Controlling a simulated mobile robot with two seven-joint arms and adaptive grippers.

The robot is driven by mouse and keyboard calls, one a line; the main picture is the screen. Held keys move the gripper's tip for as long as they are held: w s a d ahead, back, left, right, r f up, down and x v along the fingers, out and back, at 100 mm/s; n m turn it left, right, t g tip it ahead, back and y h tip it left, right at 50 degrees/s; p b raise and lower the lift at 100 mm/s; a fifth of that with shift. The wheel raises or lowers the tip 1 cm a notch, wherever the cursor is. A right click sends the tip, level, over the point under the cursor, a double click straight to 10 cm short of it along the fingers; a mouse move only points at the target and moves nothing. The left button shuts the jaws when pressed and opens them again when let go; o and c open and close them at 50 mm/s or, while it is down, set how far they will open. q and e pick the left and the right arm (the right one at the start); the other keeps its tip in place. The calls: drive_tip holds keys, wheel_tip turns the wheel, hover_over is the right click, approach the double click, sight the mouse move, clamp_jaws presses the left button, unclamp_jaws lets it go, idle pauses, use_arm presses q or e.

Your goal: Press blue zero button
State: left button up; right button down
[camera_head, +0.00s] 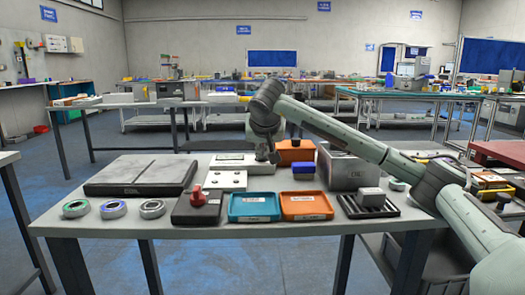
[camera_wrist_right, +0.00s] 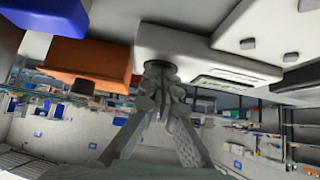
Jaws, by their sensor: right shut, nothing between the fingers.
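My right gripper (camera_head: 273,157) is shut and empty. Its tips are at the right end of a low white device (camera_head: 237,160) with a label or display strip on its front. In the right wrist view the shut fingertips (camera_wrist_right: 160,72) meet a dark round spot on the edge of the white device (camera_wrist_right: 205,57). I cannot tell whether they touch it. No blue button can be made out; the fingers cover that spot. My left gripper is not in view.
An orange bin (camera_head: 296,152) and a blue box (camera_head: 303,171) stand right of the gripper. A white button box (camera_head: 226,180) is in front.

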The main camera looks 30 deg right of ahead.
drive_tip(key=shift+s+f, duration=0.15)
drive_tip(key=shift+f, duration=0.25)
drive_tip(key=v, duration=0.8)
drive_tip(key=shift+r, duration=0.4)
